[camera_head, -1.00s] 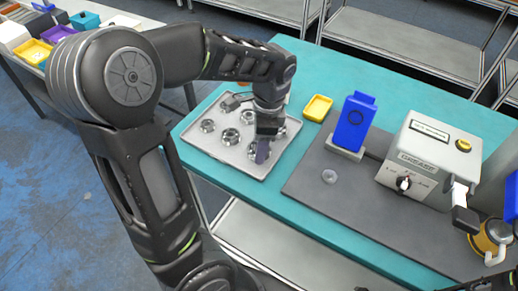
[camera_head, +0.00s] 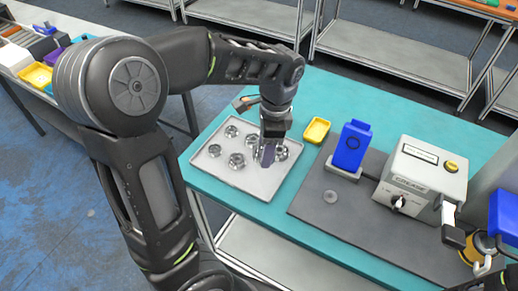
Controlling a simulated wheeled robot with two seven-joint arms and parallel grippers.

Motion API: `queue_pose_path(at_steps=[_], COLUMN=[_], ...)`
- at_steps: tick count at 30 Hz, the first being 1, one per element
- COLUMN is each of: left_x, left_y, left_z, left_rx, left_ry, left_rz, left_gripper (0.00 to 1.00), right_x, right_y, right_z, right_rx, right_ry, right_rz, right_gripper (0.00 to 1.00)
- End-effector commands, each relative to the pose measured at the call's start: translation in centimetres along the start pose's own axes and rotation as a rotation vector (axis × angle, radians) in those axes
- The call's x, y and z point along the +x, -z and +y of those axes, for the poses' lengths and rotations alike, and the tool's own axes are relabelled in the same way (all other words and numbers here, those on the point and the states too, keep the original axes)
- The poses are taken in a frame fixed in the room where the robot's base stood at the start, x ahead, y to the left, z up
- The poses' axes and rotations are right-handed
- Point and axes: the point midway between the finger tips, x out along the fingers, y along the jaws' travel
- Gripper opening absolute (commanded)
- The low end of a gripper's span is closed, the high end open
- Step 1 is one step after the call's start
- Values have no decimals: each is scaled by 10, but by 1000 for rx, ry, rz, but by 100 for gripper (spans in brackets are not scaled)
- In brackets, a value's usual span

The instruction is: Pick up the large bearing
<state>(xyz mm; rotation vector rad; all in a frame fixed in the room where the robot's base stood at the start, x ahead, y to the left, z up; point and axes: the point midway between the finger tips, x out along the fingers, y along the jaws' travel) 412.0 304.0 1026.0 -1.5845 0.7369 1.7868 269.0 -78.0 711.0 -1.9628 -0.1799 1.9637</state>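Several metal bearings, among them one at the tray's left (camera_head: 214,150) and one in its lower middle (camera_head: 237,161), lie on a grey tray (camera_head: 245,187) on the teal table. My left gripper (camera_head: 266,160) points down over the tray's right side, beside a bearing (camera_head: 281,153) that it partly hides. I cannot tell whether its fingers are open or hold anything. My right gripper (camera_head: 484,254) shows only in part at the lower right edge, near a round golden and dark part.
A yellow bin (camera_head: 316,130) and a blue scanner-like device (camera_head: 351,147) stand right of the tray. A small round piece (camera_head: 330,196) lies on the dark mat (camera_head: 345,222). A grey grease machine (camera_head: 422,180) stands at the right. Racks stand behind.

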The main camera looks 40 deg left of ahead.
Motion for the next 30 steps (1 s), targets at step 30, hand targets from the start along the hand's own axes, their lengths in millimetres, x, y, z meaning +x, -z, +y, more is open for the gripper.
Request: queue_pose_path(at_steps=[30], left_x=[-8], left_y=[-7], left_z=[-3], left_rx=[-30], left_ry=[-13], left_rz=[-7], left_gripper=[1], right_x=[-10], right_y=[0], right_z=[-2], right_rx=[2], right_ry=[-4], right_rz=[-3], right_gripper=[36])
